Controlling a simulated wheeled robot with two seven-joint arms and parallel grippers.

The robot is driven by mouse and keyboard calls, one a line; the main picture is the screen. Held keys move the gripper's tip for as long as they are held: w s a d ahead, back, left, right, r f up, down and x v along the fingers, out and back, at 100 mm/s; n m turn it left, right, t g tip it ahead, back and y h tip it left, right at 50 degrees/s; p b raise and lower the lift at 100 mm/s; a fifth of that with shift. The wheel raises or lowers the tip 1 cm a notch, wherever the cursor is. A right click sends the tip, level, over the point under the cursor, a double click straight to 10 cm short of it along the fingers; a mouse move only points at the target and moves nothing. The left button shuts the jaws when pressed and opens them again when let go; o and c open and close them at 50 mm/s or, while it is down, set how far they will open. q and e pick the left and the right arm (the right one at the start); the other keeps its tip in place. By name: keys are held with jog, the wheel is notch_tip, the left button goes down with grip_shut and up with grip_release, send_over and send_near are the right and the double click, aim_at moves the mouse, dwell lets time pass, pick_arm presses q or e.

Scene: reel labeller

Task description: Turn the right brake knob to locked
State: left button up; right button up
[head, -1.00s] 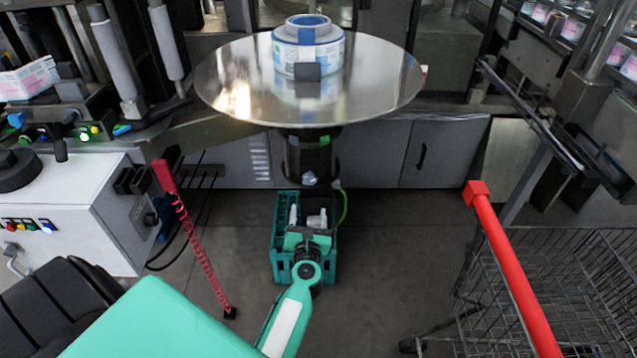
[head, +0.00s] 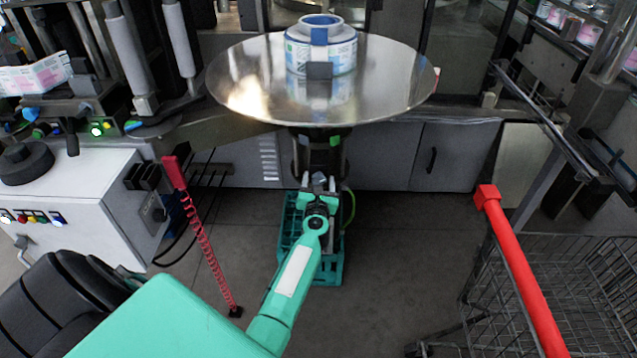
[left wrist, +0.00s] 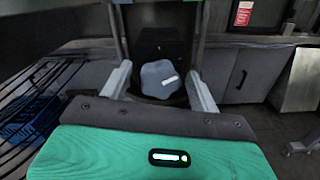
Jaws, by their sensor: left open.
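A grey-blue lobed brake knob (left wrist: 158,82) with a white pointer mark faces me in the left wrist view. The mark points right and slightly up. In the head view the knob (head: 320,177) sits low on the dark column under the round steel table and is partly hidden by my gripper. My left gripper (head: 318,184) is open in front of the column. In the left wrist view its fingers (left wrist: 160,74) stand on either side of the knob, with gaps showing; I cannot tell how far they reach around it. My right gripper is in neither view.
The steel turntable (head: 250,95) carries a white-and-blue reel (head: 337,55) above my gripper. A green crate (head: 330,272) stands on the floor below my left arm. A wire cart with a red handle (head: 520,270) is at right, a white control cabinet (head: 90,190) at left.

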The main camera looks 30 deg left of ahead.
pick_arm(q)
jog(key=c, duration=1)
jog(key=shift+m, duration=0.3)
